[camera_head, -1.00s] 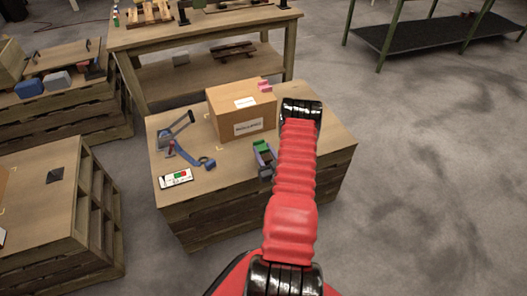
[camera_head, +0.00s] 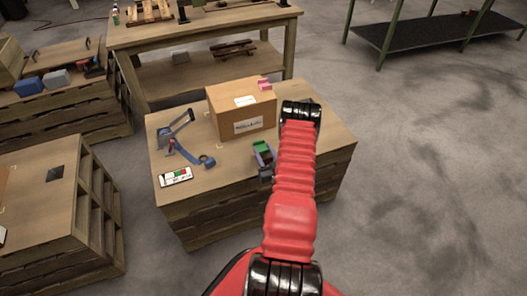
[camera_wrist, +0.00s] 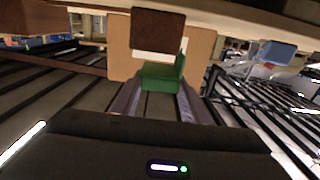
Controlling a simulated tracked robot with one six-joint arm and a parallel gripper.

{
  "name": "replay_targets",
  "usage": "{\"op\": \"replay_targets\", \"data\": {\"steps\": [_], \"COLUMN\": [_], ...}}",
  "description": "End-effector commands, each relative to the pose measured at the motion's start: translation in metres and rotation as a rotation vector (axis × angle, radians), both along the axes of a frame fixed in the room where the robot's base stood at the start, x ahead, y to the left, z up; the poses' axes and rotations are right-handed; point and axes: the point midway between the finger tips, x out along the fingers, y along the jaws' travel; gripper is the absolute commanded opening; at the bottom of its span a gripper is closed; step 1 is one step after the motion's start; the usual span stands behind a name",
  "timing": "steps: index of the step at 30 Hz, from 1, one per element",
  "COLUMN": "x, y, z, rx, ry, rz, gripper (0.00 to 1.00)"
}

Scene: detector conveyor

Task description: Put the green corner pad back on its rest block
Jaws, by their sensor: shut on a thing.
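The green corner pad (camera_head: 262,147) is in my gripper (camera_head: 265,162), in front of the cardboard box on the pallet-stack table. In the wrist view the L-shaped green pad (camera_wrist: 162,76) sits between my two fingertips (camera_wrist: 158,92), with one leg upright at its right. My gripper is shut on it, near the table's front edge. A dark brown block (camera_wrist: 158,30) shows just above the pad in the wrist view; I cannot tell whether it is the rest block. My arm hides part of the table's right side in the head view.
The cardboard box (camera_head: 240,110) carries a pink piece (camera_head: 264,84) at its top right. A blue tape-like item (camera_head: 206,161), a grey-handled tool (camera_head: 178,130) and a white card with coloured marks (camera_head: 176,176) lie left. A workbench (camera_head: 205,30) stands behind. Floor at right is clear.

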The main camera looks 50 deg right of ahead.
Motion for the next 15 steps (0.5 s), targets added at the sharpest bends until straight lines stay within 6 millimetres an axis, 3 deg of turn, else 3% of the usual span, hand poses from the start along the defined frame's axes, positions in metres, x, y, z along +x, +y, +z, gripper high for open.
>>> {"op": "replay_targets", "data": {"steps": [15], "x": [-0.0002], "y": [0.0002], "z": [-0.0093], "rx": [0.000], "ry": [0.000], "rz": [0.000], "gripper": [0.17]}}
